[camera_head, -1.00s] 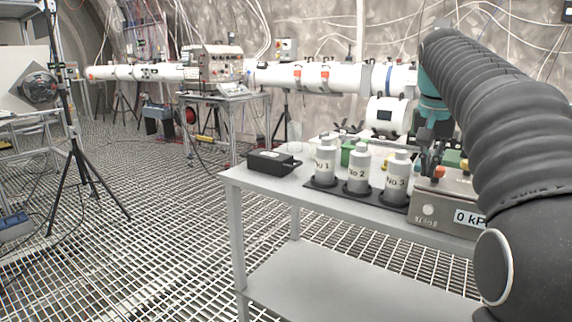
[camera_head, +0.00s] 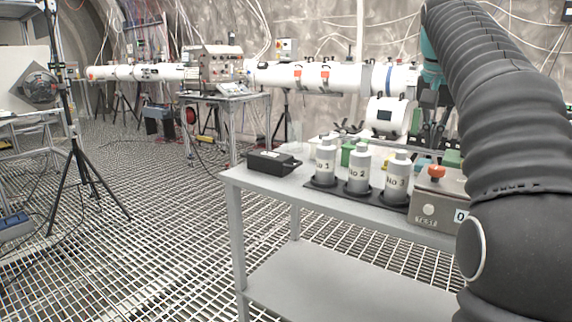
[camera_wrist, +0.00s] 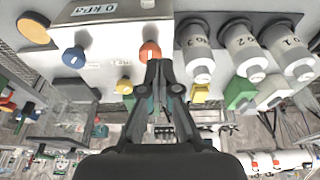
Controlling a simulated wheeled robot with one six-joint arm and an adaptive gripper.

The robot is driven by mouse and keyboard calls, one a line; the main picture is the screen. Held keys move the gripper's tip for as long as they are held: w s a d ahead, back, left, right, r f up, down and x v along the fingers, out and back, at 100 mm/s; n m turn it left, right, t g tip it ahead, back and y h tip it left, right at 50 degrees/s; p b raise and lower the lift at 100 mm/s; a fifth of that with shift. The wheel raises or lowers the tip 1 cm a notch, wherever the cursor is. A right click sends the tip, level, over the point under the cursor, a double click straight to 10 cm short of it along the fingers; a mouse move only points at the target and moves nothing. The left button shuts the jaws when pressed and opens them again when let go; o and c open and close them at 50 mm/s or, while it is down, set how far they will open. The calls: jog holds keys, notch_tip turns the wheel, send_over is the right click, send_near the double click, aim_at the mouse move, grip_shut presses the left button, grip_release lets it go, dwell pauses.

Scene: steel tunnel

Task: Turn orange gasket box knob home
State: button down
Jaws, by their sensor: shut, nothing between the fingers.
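The gasket box (camera_head: 428,214) is a grey-brown box at the right end of the table. Its orange knob (camera_head: 436,171) stands on top and is fully in view. In the wrist view the orange knob (camera_wrist: 150,50) sits just beyond my fingertips, on the box's pale face (camera_wrist: 112,42). My gripper (camera_wrist: 159,66) is shut and empty, its tips overlapping the knob's near edge in the picture; I cannot tell whether they touch. In the head view my gripper (camera_head: 437,138) is dark, partly hidden, and appears above and behind the knob. The knob's turn angle is unclear.
A blue knob (camera_wrist: 73,54) and a yellow knob (camera_wrist: 124,86) are left of my fingers in the wrist view. A black box (camera_head: 272,163) lies at the table's left; the lower shelf is bare.

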aim_at(436, 174)
jog(key=shift+s+d+f+b, duration=0.2)
jog(key=shift+d+f+b, duration=0.2)
jog(key=shift+f, duration=0.6)
jog(key=shift+s+d+f+b, duration=0.15)
jog(key=shift+d+f+b, duration=0.3)
jog(key=shift+f, duration=0.6)
jog(key=shift+s+d+f+b, duration=0.25)
jog(key=shift+d+f, duration=0.25)
jog(key=shift+f, duration=0.5)
jog(key=shift+w+a+r+p, duration=0.1)
jog(key=shift+w+a+p, duration=0.35)
jog(key=shift+p, duration=0.65)
jog(key=shift+a, duration=0.25)
jog(key=shift+w+a, duration=0.2)
jog(key=shift+w, duration=0.05)
jog(key=shift+w+a, duration=0.1)
jog(key=shift+a, duration=0.15)
